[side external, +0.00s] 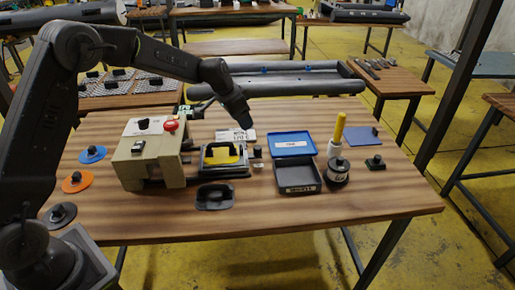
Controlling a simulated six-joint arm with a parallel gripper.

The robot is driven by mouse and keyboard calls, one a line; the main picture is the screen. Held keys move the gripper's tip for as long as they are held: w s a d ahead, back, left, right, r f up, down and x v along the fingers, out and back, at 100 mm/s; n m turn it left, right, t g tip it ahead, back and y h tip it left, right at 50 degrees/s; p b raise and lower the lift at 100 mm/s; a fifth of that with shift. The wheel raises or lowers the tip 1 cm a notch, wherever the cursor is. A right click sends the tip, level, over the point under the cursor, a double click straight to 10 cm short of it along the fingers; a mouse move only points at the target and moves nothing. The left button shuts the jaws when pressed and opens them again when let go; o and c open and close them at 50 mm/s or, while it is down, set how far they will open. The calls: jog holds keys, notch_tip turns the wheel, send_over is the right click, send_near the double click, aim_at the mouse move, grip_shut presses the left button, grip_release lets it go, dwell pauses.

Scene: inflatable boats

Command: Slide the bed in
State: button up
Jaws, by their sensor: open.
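The bed appears to be the dark framed tray (242,171) with a yellow piece (222,155) on it, standing out to the right of a beige box-shaped machine (148,165). The machine has an opening low in its front and a red button (171,126) on top. My gripper (243,124) points down above and slightly right of the tray, apart from it. It is small and dark here, open, with nothing seen in it. The inside of the machine is mostly hidden.
A dark handled pad (215,197) lies in front of the tray. A blue-lidded box (296,178), a dark can (338,171) and a yellow-tipped bottle (337,135) stand to the right. Blue (92,154) and orange (77,182) discs lie left. The table's front right is clear.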

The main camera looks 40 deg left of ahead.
aim_at(257, 147)
jog(key=x, duration=1.5)
jog(key=shift+w+a, duration=0.15)
jog(key=shift+a, duration=0.1)
grip_shut()
